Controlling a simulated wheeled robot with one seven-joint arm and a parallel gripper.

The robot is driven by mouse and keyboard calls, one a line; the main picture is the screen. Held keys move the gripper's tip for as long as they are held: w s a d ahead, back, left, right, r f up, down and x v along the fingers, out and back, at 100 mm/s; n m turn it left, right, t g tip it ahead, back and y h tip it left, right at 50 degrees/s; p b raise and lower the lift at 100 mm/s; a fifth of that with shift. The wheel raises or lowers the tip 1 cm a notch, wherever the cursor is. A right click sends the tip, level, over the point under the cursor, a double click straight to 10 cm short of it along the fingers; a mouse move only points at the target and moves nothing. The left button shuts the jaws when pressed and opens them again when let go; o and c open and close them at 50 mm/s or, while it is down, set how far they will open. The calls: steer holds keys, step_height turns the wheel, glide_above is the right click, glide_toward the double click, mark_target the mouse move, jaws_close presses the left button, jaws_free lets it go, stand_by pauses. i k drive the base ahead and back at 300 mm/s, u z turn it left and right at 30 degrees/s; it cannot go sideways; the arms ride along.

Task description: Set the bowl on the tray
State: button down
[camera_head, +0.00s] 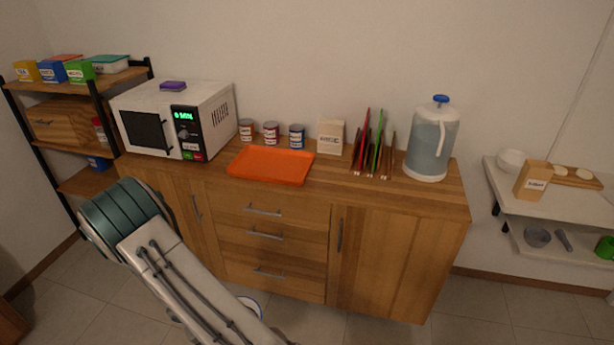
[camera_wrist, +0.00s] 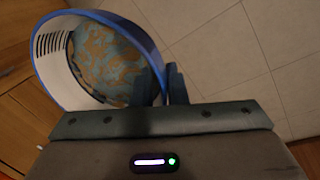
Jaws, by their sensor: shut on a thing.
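The bowl (camera_wrist: 105,60) is white with a blue rim and a blue-and-tan patterned inside. In the wrist view my gripper (camera_wrist: 162,82) is shut on its rim, one finger inside the bowl and one outside. The bowl looks tilted in this view, over the tiled floor. In the head view only a bit of the bowl's blue-edged rim (camera_head: 251,302) shows beside my arm, low in front of the drawers; my gripper is hidden there. The orange tray (camera_head: 271,165) lies empty on the wooden cabinet top, near its front edge.
Behind the tray stand several cans (camera_head: 270,133) and a beige box (camera_head: 331,137). A microwave (camera_head: 175,120) is to its left. A rack of upright plates (camera_head: 373,155) and a water jug (camera_head: 431,140) are to its right. The cabinet top's front right is clear.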

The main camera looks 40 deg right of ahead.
mark_target(290, 169)
steer(key=z, duration=0.6)
steer(key=i, duration=0.6)
steer(key=z, duration=0.55)
